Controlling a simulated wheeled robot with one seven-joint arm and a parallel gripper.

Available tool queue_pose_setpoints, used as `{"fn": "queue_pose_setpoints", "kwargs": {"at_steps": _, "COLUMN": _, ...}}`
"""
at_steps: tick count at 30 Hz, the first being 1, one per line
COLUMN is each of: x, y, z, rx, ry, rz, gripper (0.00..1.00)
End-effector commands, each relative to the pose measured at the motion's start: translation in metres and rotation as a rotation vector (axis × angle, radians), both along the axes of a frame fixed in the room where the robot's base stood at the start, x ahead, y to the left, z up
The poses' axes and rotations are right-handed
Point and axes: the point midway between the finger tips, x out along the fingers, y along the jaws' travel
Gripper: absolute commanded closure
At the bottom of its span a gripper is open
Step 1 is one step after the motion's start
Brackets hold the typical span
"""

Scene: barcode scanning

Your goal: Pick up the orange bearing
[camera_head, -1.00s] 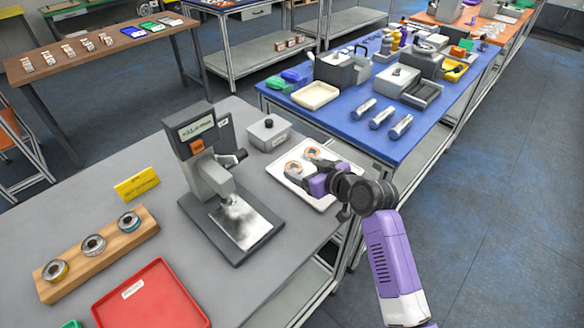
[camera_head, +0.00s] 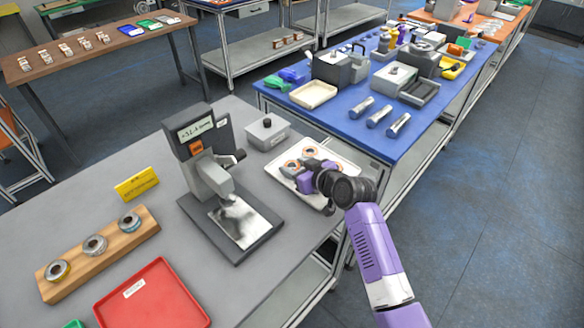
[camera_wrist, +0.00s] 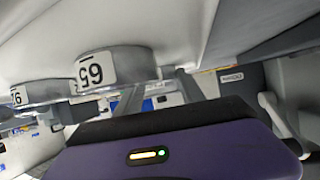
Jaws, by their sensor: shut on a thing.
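Orange-ringed bearings sit on the cream tray (camera_head: 345,166) at the right end of the grey table. One orange bearing (camera_head: 292,165) lies on the left, close to my gripper (camera_head: 303,173), and another bearing (camera_head: 310,152) lies behind it. My gripper is low over the tray, shut on a bearing; its fingers partly hide the contact. In the wrist view, a bearing labelled 65 (camera_wrist: 112,67) is beside my fingers (camera_wrist: 158,94), and a second labelled bearing (camera_wrist: 42,94) is farther left. I cannot see clearly whether the held bearing touches the tray.
A grey scanning stand (camera_head: 205,175) is left of the tray, with a small grey box (camera_head: 267,136) behind it. A wooden rack (camera_head: 98,253) holds three bearings. A red tray (camera_head: 150,300) lies in front. The blue table (camera_head: 345,125) adjoins behind.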

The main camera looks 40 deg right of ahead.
Motion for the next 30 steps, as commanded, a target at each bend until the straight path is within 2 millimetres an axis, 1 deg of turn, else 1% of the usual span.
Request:
{"fn": "queue_pose_setpoints", "kwargs": {"at_steps": 1, "x": 0.000, "y": 0.000, "z": 0.000, "rx": 0.000, "ry": 0.000, "rz": 0.000, "gripper": 0.95}}
{"fn": "queue_pose_setpoints", "kwargs": {"at_steps": 2, "x": 0.000, "y": 0.000, "z": 0.000, "rx": 0.000, "ry": 0.000, "rz": 0.000, "gripper": 1.00}}
{"fn": "queue_pose_setpoints", "kwargs": {"at_steps": 11, "x": 0.000, "y": 0.000, "z": 0.003, "rx": 0.000, "ry": -0.002, "rz": 0.000, "gripper": 1.00}}
{"fn": "queue_pose_setpoints", "kwargs": {"at_steps": 14, "x": 0.000, "y": 0.000, "z": 0.008, "rx": -0.001, "ry": -0.003, "rz": 0.000, "gripper": 1.00}}
{"fn": "queue_pose_setpoints", "kwargs": {"at_steps": 17, "x": 0.001, "y": 0.000, "z": 0.019, "rx": -0.004, "ry": -0.003, "rz": 0.000, "gripper": 1.00}}
{"fn": "queue_pose_setpoints", "kwargs": {"at_steps": 20, "x": 0.001, "y": 0.000, "z": 0.038, "rx": -0.004, "ry": -0.006, "rz": 0.000, "gripper": 1.00}}
{"fn": "queue_pose_setpoints", "kwargs": {"at_steps": 23, "x": 0.001, "y": 0.000, "z": 0.063, "rx": -0.004, "ry": -0.007, "rz": 0.000, "gripper": 1.00}}
{"fn": "queue_pose_setpoints", "kwargs": {"at_steps": 27, "x": 0.001, "y": 0.000, "z": 0.105, "rx": -0.006, "ry": -0.009, "rz": 0.001, "gripper": 1.00}}
{"fn": "queue_pose_setpoints", "kwargs": {"at_steps": 30, "x": 0.001, "y": -0.001, "z": 0.132, "rx": -0.005, "ry": -0.008, "rz": 0.001, "gripper": 1.00}}
